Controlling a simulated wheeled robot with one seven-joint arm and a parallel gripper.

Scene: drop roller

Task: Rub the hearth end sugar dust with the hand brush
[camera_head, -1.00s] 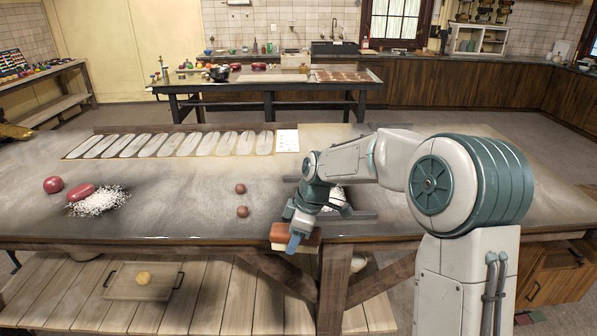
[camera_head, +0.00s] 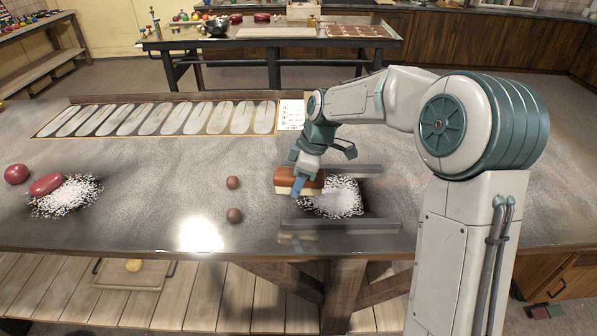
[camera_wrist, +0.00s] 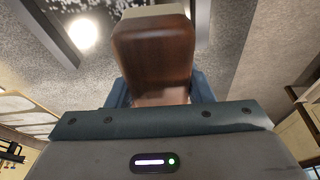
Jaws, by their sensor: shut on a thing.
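My gripper (camera_head: 298,187) is shut on the hand brush (camera_head: 287,176), a brown wooden block with a pale bristle side facing down. The brush also fills the upper middle of the wrist view (camera_wrist: 154,50). One white sugar dust patch (camera_head: 342,204) lies between two grey rails, and the brush is at its back left edge. I cannot tell whether the bristles touch it. Another white patch (camera_head: 75,199) lies at the left of the table. No label shows which patch is at the hearth end.
The grey rails (camera_head: 355,171) (camera_head: 365,226) lie behind and in front of the right patch. A red roller (camera_head: 46,184) lies by the left patch, with a red ball (camera_head: 16,174) nearby. Two brown balls (camera_head: 233,182) (camera_head: 234,215) sit left of the brush. The worktable (camera_head: 150,210) is clear between.

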